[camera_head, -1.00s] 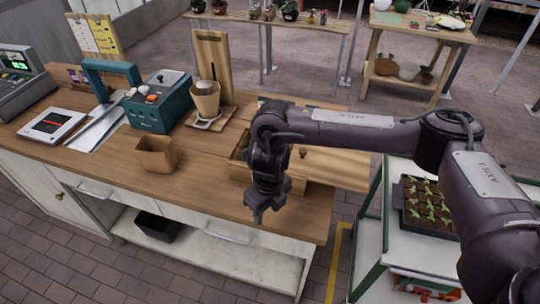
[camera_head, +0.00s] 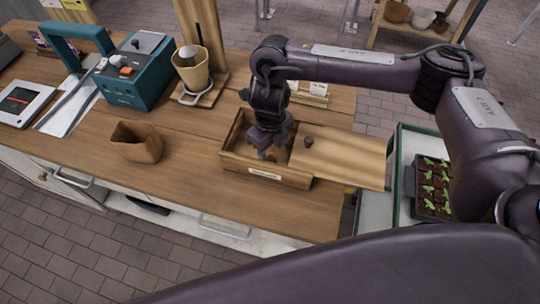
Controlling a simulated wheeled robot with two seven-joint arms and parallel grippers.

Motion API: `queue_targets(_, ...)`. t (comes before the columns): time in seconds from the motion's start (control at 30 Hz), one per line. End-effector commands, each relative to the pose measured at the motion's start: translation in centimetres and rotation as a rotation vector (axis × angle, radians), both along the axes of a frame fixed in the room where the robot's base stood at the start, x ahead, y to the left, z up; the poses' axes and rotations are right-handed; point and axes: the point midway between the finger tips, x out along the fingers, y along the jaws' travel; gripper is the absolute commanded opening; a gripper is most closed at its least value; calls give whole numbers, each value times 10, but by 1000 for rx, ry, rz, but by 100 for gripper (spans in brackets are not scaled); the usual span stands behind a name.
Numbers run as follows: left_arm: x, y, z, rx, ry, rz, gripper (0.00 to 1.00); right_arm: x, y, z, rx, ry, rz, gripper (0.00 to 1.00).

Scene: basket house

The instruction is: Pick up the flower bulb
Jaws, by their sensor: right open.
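A wooden box (camera_head: 236,164) with a label on its front stands on the workbench. Its flat wooden lid (camera_head: 350,160) lies to the right, and a small dark brown round thing shows at the lid's left end; I cannot tell whether it is a knob or a bulb. My right gripper (camera_head: 267,151) points down into the box with its jaws open. Small brownish shapes show by the fingertips, but the gripper hides much of the inside, so I cannot make out a flower bulb clearly. My left gripper is not in view.
A brown paper pot (camera_head: 137,143) stands left of the box on the workbench (camera_head: 190,190). Behind are a teal machine (camera_head: 138,75) and a tan pot (camera_head: 193,70) on a wooden stand. A seedling tray (camera_head: 433,187) sits on a cart at the right. Bare wood lies in front of the box.

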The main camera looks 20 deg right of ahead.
Motion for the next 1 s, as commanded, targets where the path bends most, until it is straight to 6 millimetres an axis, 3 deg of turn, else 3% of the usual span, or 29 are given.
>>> queue_targets(0.17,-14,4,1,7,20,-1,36,-1,0,-17,0,6,-3,43)
queue_targets(0.27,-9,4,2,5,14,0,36,-1,0,-29,2,5,-3,43)
queue_targets(0.5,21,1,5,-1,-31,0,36,1,0,-51,0,1,0,43)
queue_targets(0.7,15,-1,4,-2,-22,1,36,1,0,-52,0,-1,0,43)
queue_targets(1.0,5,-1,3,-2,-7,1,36,1,0,-51,0,0,0,11)
